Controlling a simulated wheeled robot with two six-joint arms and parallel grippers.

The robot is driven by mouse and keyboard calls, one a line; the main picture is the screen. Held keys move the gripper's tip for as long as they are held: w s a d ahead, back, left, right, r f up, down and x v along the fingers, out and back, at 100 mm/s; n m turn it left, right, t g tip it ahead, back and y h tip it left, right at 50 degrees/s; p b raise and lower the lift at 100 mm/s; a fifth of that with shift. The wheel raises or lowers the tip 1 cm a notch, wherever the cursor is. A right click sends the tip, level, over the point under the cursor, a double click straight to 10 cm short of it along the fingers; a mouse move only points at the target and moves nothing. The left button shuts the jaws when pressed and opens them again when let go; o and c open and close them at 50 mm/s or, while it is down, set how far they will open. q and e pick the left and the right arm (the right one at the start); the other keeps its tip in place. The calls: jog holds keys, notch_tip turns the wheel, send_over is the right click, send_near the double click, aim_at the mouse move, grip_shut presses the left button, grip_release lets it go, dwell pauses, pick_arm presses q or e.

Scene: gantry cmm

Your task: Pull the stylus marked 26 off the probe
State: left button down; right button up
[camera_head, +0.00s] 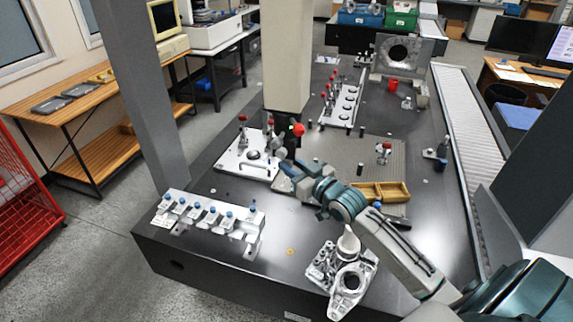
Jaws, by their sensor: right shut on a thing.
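My right gripper (281,157) reaches in from the right and is shut at the end of the beige column (287,60). My left gripper is not in view.
A white rack (250,248) with several blue-topped pieces stands at the table's front left. A white plate (232,166) with red-knobbed clamps lies left of the gripper. A yellow tray (396,190) and a metal casting (352,283) lie to the right and in front. Dark table (225,190) is clear between.

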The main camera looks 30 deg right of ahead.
jog(key=shift+f+b, duration=0.65)
jog(key=shift+f, duration=0.3)
jog(key=shift+f, duration=0.2)
jog(key=shift+f+b, duration=0.3)
jog(key=shift+b, duration=0.15)
jog(key=shift+f, duration=0.1)
jog(key=s+d+f+p, duration=0.1)
jog(key=s+p, duration=0.7)
jog(key=shift+d, duration=0.25)
jog(key=shift+w+f, duration=0.1)
jog(key=shift+f, duration=0.05)
